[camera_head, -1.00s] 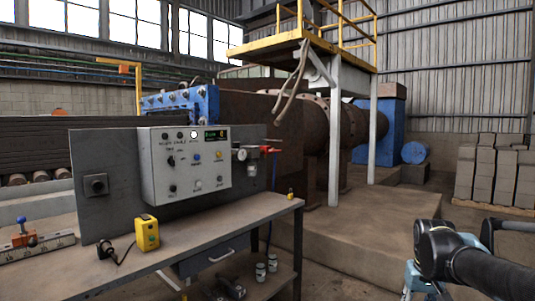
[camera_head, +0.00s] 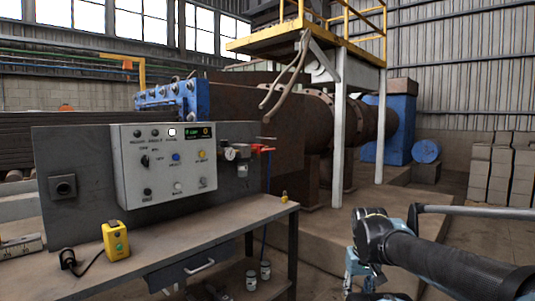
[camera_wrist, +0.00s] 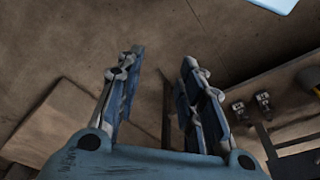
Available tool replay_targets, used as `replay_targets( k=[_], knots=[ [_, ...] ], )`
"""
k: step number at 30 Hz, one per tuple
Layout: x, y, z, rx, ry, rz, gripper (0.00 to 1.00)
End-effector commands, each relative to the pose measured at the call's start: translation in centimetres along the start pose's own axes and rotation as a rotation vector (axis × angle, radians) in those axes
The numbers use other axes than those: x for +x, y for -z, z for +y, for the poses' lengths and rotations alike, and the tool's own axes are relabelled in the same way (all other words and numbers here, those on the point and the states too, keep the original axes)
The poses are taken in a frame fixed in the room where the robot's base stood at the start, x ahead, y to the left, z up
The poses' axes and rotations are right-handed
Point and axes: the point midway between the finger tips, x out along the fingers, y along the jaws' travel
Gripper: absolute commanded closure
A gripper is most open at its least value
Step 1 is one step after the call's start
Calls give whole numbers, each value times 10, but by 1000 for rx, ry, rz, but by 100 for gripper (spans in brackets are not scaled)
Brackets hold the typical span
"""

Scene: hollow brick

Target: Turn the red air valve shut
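The red air valve (camera_head: 262,149) is a small red handle at the right edge of the grey control panel, beside a gauge and fittings (camera_head: 236,153). Its handle points right, out past the panel edge. My gripper is low at the right of the head view, partly cut off by the bottom edge, well apart from the valve. In the wrist view my gripper (camera_wrist: 162,58) is open, its two fingers apart with nothing between them and bare floor beyond. The valve does not show in the wrist view.
The workbench (camera_head: 215,226) carries the control box (camera_head: 166,185), a yellow device (camera_head: 115,240) and a small yellow padlock-like item (camera_head: 284,197). Two small jars (camera_head: 265,269) stand on its lower shelf. A platform post (camera_head: 338,150) stands behind. Open floor lies right of the bench.

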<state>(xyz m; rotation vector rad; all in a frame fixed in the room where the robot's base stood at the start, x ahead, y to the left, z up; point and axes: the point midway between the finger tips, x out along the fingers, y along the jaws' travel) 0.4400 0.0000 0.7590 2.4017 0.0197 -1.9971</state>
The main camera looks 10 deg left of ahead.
Motion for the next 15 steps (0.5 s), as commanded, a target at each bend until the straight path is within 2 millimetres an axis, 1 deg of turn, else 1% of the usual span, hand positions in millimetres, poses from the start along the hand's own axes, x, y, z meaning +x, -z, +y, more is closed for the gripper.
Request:
replay_targets(
  k=[1, 2, 3, 4, 7, 8, 11, 15],
  knots=[
    [-4, -3, -1, -2, 2, 7, 49],
    [-7, -5, -2, -4, 5, 12, 42],
    [-9, -3, -3, -10, 13, 16, 33],
    [-11, 0, -6, -17, 23, 19, 26],
    [-21, 19, -18, -56, 70, 37, 3],
    [-25, 27, -23, -72, 91, 45, 0],
    [-42, 58, -42, -135, 170, 84, 0],
    [-67, 107, -70, -228, 285, 155, 0]
  ],
)
